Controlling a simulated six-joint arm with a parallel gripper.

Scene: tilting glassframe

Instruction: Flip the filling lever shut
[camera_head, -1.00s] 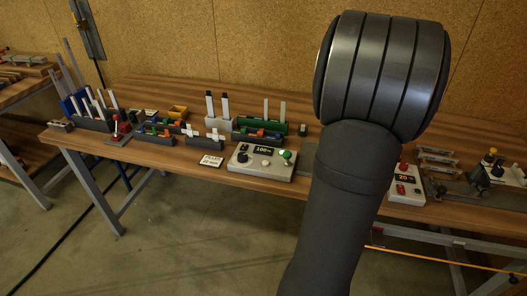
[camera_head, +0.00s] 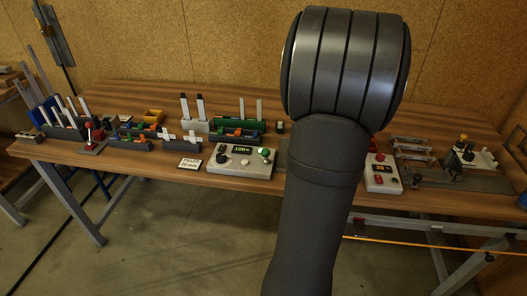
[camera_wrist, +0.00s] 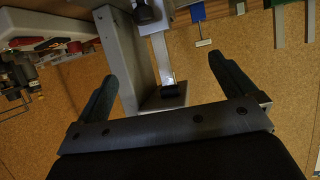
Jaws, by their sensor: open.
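In the head view, a small lever with a red ball knob (camera_head: 89,126) stands upright on a dark base at the left of the bench. I cannot tell for sure whether it is the filling lever. A small white sign (camera_head: 189,163) lies near the bench's front edge, its print too small to read surely. My gripper is hidden behind my arm in the head view. In the wrist view my gripper (camera_wrist: 162,68) is open, its two dark fingers wide apart. Beyond and between them are a grey upright, a pale bar (camera_wrist: 161,55) and a black knob (camera_wrist: 146,12). Nothing is held.
A grey control panel (camera_head: 232,172) with a lit display and green knob stands at the front middle. A smaller box (camera_head: 382,187) with red parts is right of my arm. Metal fixtures (camera_head: 412,150) stand farther right. Racks with upright bars (camera_head: 198,126) line the back.

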